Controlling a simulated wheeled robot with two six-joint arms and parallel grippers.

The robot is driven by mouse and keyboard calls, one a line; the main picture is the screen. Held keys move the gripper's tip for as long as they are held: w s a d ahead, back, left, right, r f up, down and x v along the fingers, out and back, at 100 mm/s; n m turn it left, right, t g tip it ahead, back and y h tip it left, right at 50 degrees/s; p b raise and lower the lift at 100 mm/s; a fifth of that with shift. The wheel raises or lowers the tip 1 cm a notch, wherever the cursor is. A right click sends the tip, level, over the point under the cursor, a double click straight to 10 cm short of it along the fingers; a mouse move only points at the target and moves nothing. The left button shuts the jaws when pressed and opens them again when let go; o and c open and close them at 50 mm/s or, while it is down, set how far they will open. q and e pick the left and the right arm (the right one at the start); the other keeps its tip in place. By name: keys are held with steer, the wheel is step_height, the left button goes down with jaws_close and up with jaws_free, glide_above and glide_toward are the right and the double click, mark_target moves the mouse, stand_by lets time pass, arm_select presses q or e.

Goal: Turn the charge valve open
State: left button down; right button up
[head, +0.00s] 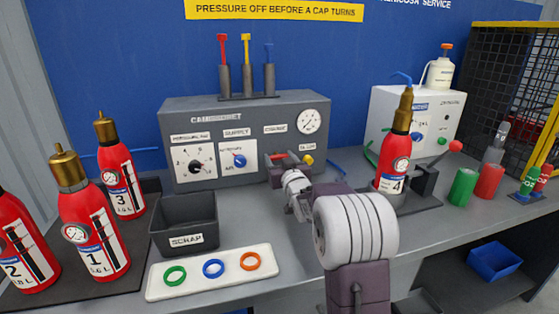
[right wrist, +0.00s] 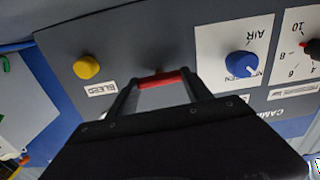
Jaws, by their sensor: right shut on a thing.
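The charge valve's red handle (right wrist: 160,79) shows between my right gripper's fingers in the right wrist view. It lies crosswise in front of the grey cabinet (head: 180,118), below the CHARGE label (head: 275,129). My right gripper (head: 284,161) is shut on this handle. In the head view the fingers and wrist hide most of the valve, and only a bit of red shows at their left. How far the valve is turned cannot be told. My left gripper is not in view.
The yellow bleed knob (head: 308,159) is close beside the right gripper. The blue supply knob (head: 239,160) is left of it. A scrap bin (head: 185,222), a white tray (head: 210,287) with rings, and extinguisher 4 (head: 394,155) stand on the bench.

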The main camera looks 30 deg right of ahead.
steer(key=shift+a+f+n+b, duration=0.1)
steer(key=shift+f+n+b, duration=0.05)
steer(key=shift+n+b, duration=3.6)
steer(key=shift+a+f+n+b, duration=0.1)
steer(key=shift+n+b, duration=2.4)
steer(key=shift+n, duration=2.35)
steer(key=o, duration=1.4)
steer(key=shift+c, duration=0.2)
